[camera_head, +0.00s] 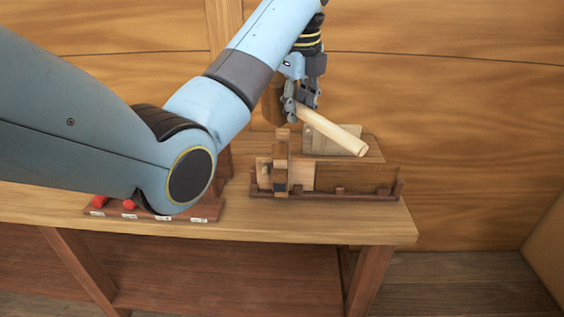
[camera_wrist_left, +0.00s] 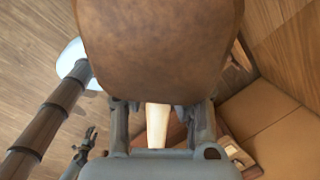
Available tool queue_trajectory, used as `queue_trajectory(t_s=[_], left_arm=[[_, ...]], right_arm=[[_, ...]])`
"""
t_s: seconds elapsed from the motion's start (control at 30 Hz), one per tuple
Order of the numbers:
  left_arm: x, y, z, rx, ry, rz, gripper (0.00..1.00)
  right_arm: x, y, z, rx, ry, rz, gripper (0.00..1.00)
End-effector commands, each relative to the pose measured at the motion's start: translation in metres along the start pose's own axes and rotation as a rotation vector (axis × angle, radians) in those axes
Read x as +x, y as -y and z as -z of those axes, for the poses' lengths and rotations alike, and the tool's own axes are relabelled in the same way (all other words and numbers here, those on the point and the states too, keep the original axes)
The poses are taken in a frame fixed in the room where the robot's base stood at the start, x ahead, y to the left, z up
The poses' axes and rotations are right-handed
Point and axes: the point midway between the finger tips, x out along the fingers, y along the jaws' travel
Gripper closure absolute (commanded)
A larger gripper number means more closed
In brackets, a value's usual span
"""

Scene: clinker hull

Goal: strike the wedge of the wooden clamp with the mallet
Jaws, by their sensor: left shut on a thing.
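My left gripper (camera_head: 303,104) is shut on the mallet's pale handle (camera_head: 338,134) and holds it above the bench. The handle slopes down to the right. The brown mallet head (camera_head: 270,101) is partly hidden behind the fingers. In the left wrist view the head (camera_wrist_left: 160,45) fills the top, with the handle (camera_wrist_left: 157,125) between the fingers. The wooden clamp (camera_head: 281,163) stands upright at the left end of a plank fixture, below the mallet and apart from it. I cannot make out its wedge clearly. A small dark gripper-like shape, possibly my right gripper (camera_wrist_left: 86,145), shows in the wrist view.
The plank fixture (camera_head: 357,178) lies along the bench (camera_head: 320,222), near its right end. A pale block (camera_head: 318,143) stands behind it, under the handle. A low rack (camera_head: 173,215) with red pieces lies at the left, partly behind my arm. A plank wall rises behind.

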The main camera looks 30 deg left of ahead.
Motion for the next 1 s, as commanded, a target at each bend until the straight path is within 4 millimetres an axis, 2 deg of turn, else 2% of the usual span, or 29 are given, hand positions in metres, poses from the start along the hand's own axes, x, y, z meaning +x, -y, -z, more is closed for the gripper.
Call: queue_trajectory(t_s=[0.2,0.6,1.0], left_arm=[[0.001,0.001,-0.001,0.001,-0.004,-0.007,1.0],[0.021,0.01,-0.011,0.028,-0.086,-0.116,1.0],[0.022,0.01,-0.011,0.029,-0.091,-0.122,1.0]], right_arm=[[0.0,-0.001,0.0,-0.001,0.0,-0.002,0.53],[0.0,-0.002,0.0,-0.001,0.0,-0.002,0.53],[0.0,-0.001,0.0,-0.001,0.0,-0.002,0.53]])
